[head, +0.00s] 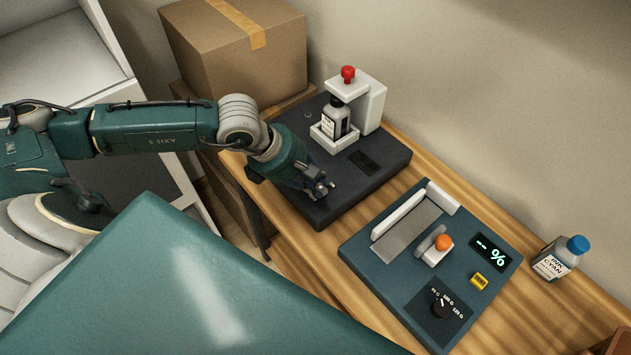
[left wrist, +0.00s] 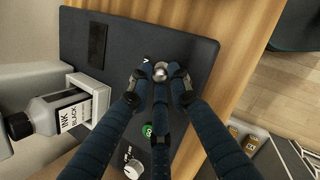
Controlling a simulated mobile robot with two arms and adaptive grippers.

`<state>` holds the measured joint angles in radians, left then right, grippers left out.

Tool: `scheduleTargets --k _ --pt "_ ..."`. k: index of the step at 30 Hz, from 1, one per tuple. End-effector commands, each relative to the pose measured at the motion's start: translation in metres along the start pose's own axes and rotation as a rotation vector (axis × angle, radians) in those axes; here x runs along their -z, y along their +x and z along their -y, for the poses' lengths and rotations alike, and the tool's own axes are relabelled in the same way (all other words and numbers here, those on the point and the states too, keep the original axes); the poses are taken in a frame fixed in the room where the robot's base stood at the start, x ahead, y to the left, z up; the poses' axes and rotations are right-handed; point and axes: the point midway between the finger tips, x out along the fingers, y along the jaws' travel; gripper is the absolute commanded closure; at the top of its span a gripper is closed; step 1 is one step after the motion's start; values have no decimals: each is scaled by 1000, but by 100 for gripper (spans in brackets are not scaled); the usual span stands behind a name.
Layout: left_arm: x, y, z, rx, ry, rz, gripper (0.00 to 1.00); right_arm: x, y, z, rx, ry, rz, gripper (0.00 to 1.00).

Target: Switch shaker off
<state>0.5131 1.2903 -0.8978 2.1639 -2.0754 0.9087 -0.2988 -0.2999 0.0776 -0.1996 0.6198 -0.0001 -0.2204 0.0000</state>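The shaker (head: 376,185) is a dark flat base with a white holder and a red-knobbed clamp, on the wooden bench. An ink bottle (head: 336,118) stands in the holder; in the left wrist view its label reads INK BLACK (left wrist: 62,112). My left gripper (head: 322,188) is low over the near edge of the shaker base. In the left wrist view its fingers surround a small silver ball-tipped switch (left wrist: 161,71). Whether they touch it is unclear. A green button (left wrist: 147,130) and a dial (left wrist: 133,168) lie partly behind the fingers. My right gripper is not in view.
A dark blue scale-like device (head: 380,268) with a % display, orange knob and dial sits right of the shaker. A cardboard box (head: 240,60) stands behind my left arm. Bare bench lies between the devices.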

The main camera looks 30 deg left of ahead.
Motion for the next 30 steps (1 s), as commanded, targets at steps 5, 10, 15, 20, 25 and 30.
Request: scheduleTargets --k 5,10,15,20,25,30 --pt "1 0 0 1 -1 -1 66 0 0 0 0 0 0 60" --pt "0 0 0 1 -1 -1 66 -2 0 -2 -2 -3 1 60" --pt "1 -14 -1 -1 0 -2 66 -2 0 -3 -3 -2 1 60" --pt "2 -47 -1 -3 1 -5 66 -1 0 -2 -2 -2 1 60" --pt "3 -84 -1 -3 0 -6 66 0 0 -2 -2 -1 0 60" --pt "3 -109 0 -2 0 -5 66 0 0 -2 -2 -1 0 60"
